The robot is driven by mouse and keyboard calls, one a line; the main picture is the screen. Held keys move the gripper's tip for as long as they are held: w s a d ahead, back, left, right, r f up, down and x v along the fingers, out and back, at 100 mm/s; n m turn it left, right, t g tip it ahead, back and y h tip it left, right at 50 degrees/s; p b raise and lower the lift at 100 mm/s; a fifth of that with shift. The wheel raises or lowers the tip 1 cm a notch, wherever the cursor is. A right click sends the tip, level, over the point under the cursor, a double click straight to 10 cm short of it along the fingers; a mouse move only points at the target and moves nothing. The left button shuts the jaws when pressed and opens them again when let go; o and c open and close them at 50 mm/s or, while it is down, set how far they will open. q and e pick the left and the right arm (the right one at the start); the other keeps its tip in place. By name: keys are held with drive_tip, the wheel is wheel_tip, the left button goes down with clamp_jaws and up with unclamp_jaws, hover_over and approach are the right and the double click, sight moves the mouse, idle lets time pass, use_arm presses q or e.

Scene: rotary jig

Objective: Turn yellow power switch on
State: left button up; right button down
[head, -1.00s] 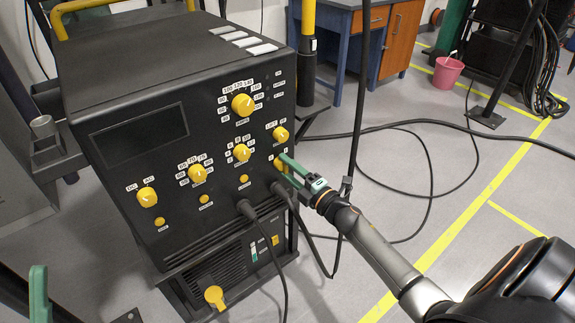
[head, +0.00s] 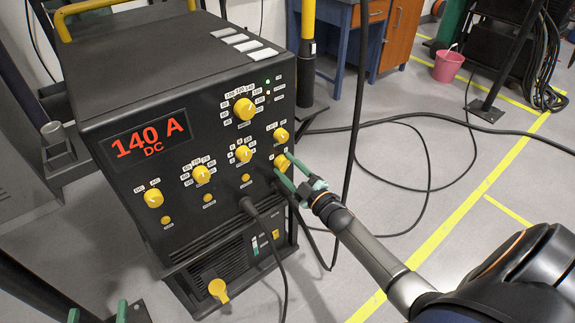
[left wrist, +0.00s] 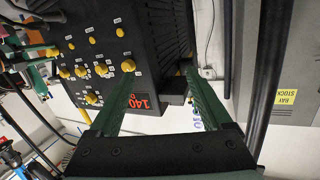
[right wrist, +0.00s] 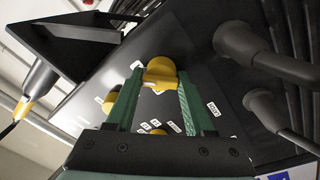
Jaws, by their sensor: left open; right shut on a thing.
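The black power unit (head: 225,150) stands in the middle of the head view. Its display (head: 150,139) is lit and reads 140 A DC in red, and small green lights show at its upper right. My right gripper (head: 285,168) is shut on the yellow power switch (head: 281,162) at the right side of the front panel. In the right wrist view the yellow knob (right wrist: 160,74) sits between the green fingertips. My left gripper (head: 97,314) is open and empty at the bottom left; its fingers (left wrist: 160,85) show apart in the left wrist view.
Several other yellow knobs, such as the large upper one (head: 244,109), are on the panel. Black cables (head: 262,215) hang from the front. A pink bucket (head: 447,67) stands on the floor at the far right.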

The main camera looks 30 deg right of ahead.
use_arm(q)
drive_tip(key=shift+s+f+g, duration=0.15)
drive_tip(key=shift+f+g, duration=0.15)
drive_tip(key=shift+f, duration=0.35)
use_arm(e)
drive_tip(key=shift+s+a+f+m, duration=0.1)
drive_tip(key=shift+a+f+m, duration=0.05)
drive_tip(key=shift+f+m, duration=0.15)
drive_tip(key=c, duration=0.7)
unclamp_jaws()
drive_tip(key=o, duration=0.3)
drive_tip(key=shift+r, duration=0.1)
drive_tip(key=shift+o, duration=0.2)
drive_tip(key=shift+r, duration=0.1)
drive_tip(key=shift+s, duration=0.5)
use_arm(q)
drive_tip(key=s+f+n+g+y+p, duration=0.1)
drive_tip(key=s+f+g, duration=0.4)
drive_tip(key=f, duration=0.6)
drive_tip(key=shift+s+f+n+g+p, duration=0.3)
drive_tip(key=shift+s+f+g+p, duration=0.1)
drive_tip(key=shift+s+p, duration=0.25)
use_arm(e)
drive_tip(key=s+d+f, duration=0.1)
drive_tip(key=s, duration=1)
drive_tip(key=shift+s, duration=0.2)
